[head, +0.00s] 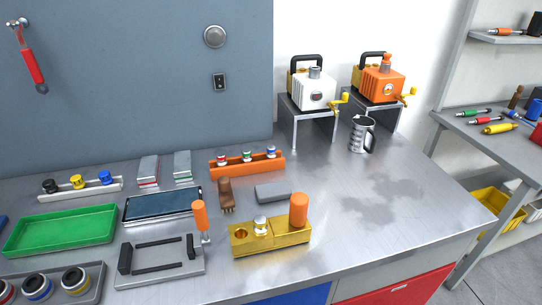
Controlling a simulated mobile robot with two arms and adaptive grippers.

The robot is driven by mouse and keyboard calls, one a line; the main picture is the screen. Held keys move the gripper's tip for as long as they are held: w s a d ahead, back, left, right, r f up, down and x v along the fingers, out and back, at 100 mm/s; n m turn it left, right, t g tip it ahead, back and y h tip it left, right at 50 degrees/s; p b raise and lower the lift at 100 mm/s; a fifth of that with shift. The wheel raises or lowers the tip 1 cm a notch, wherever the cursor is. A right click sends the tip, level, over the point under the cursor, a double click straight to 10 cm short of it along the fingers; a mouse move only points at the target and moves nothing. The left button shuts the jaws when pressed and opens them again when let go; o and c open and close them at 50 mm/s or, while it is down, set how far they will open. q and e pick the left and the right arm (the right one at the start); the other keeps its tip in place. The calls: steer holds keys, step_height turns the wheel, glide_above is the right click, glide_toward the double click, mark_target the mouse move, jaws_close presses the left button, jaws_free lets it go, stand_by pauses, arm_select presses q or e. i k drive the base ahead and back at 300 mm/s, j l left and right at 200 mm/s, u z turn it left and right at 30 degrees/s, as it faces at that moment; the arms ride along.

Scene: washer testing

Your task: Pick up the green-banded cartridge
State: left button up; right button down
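A grey upright block with a thin green stripe near its base (182,166) stands at the back of the bench. It is the clearest green-banded piece, but I cannot tell whether it is the cartridge. A similar block with a red stripe (148,171) stands just left of it. An orange rack (247,165) to the right holds three small silver-topped pieces with coloured bands. The left one is red-banded (221,158) and the right one blue-banded (271,153). The middle one's band (246,158) is too small to read surely. Neither gripper is in view.
A green tray (60,231), a dark flat panel (163,204), a grey fixture with black bars (160,258) and a gold block (270,240) with an orange-handled part crowd the left and front. The bench's right side is clear up to a metal mug (362,135).

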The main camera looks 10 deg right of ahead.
mark_target(246, 154)
steer(key=j, duration=1.65)
